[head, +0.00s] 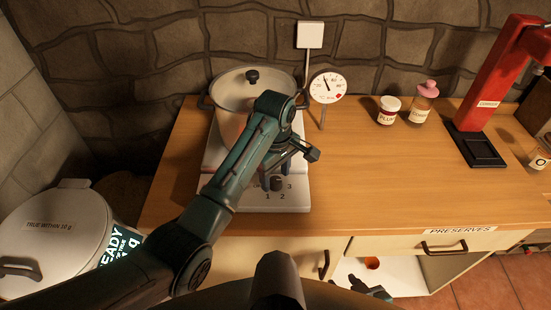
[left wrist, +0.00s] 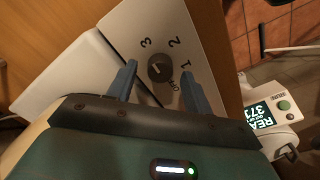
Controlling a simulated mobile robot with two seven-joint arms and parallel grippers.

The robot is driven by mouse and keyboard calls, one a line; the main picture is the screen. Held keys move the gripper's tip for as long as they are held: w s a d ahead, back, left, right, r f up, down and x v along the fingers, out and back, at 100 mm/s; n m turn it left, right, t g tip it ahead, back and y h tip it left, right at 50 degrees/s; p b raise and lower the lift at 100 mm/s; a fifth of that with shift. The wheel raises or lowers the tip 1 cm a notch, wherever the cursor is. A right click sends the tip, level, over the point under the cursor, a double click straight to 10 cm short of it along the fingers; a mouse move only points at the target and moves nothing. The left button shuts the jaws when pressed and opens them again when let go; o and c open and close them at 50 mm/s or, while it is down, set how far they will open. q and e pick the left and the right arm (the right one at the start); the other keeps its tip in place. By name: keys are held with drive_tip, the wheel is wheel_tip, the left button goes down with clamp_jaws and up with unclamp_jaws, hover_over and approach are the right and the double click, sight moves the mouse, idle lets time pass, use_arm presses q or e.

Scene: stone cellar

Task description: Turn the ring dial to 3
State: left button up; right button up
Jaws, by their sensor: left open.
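The ring dial (head: 277,183) is a dark round knob on the front panel of a white cooker (head: 297,200) with a pot on it. In the left wrist view, the dial (left wrist: 160,68) has 1, 2, 3 and a small mark printed around it. A pale line shows on the knob, but I cannot tell which number it points to. My left gripper (head: 300,155) is open above the dial. In the left wrist view its fingers (left wrist: 158,69) appear on either side of the knob; contact is unclear. My right gripper (head: 374,291) is low at the front; its jaws are unclear.
Jars (head: 388,110) and a red press (head: 492,75) stand farther right. A large pale canister (head: 55,235) is at left. The middle of the wooden counter (head: 390,175) is clear.

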use_arm(q)
wheel_tip(320, 180, up, 6)
drive_tip(key=shift+w, duration=0.15)
drive_tip(key=shift+a+r, duration=0.1)
drive_tip(key=shift+r, duration=0.55)
wheel_tip(320, 180, up, 5)
hover_over(275, 179)
drive_tip(key=shift+r, duration=0.1)
drive_tip(key=s+a+f+m+t+h, duration=0.1)
drive_tip(key=s+a+f+m+h, duration=0.15)
drive_tip(key=s+f, duration=0.45)
drive_tip(key=s+a+f+m+h, duration=0.1)
drive_tip(key=s+a+f+m, duration=0.25)
drive_tip(key=s+f, duration=0.35)
drive_tip(key=s+a+f+m+t+y, duration=0.1)
drive_tip(key=s+a+m+t+y, duration=0.3)
drive_tip(key=s+a, duration=1.05)
drive_tip(key=w+d+f+m+t+h, duration=0.1)
drive_tip(key=w+d+f+t, duration=0.1)
drive_tip(key=f, duration=0.3)
drive_tip(key=w+d+f+m+t+h, duration=0.1)
drive_tip(key=w+d+f+t+h, duration=0.1)
drive_tip(key=w+d+f, duration=0.1)
wheel_tip(275, 179, down, 3)
drive_tip(key=shift+w+r+t, duration=0.1)
drive_tip(key=shift+w+t, duration=0.3)
drive_tip(key=shift+w, duration=0.35)
